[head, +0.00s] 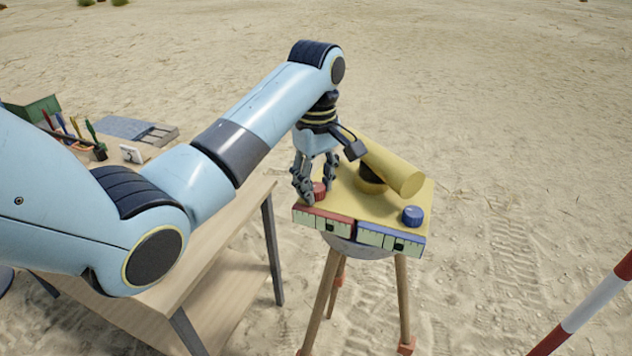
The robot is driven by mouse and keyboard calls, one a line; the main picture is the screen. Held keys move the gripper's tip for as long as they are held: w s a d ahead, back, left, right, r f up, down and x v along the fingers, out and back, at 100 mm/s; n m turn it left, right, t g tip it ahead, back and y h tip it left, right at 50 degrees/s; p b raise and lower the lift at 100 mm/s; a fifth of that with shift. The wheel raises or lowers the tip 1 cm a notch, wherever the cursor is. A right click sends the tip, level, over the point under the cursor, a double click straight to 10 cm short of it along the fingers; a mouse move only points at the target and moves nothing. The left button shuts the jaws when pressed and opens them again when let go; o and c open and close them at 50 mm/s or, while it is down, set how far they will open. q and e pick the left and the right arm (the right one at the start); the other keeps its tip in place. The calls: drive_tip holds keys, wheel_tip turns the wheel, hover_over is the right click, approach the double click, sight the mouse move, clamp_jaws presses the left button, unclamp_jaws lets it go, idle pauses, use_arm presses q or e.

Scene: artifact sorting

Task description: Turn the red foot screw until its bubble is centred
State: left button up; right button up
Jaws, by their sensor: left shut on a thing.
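The red foot screw (319,189) stands at the front left corner of the yellow instrument plate (343,201). My left gripper (311,191) comes down from above with its fingers shut around the red screw, which they partly hide. On the plate's front edge are a red-framed bubble vial (322,221) and a blue-framed bubble vial (390,239). The dark bubble in the red vial looks a little right of the vial's middle; its exact offset is too small to tell. My right gripper is out of view.
A blue foot screw (412,215) and a yellow telescope (392,167) are on the same plate, the telescope close beside my left gripper. A wooden tripod (403,300) carries it. A wooden table (240,215) with tools stands left; a red-white pole (590,308) stands right.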

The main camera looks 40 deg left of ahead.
use_arm(q)
drive_tip(key=shift+c, duration=0.5)
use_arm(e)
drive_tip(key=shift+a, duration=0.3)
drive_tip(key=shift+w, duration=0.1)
use_arm(q)
drive_tip(key=shift+m, duration=0.4)
drive_tip(key=m, duration=0.5)
drive_tip(key=shift+m, duration=0.3)
drive_tip(key=m, duration=0.3)
drive_tip(key=shift+m, duration=1.2)
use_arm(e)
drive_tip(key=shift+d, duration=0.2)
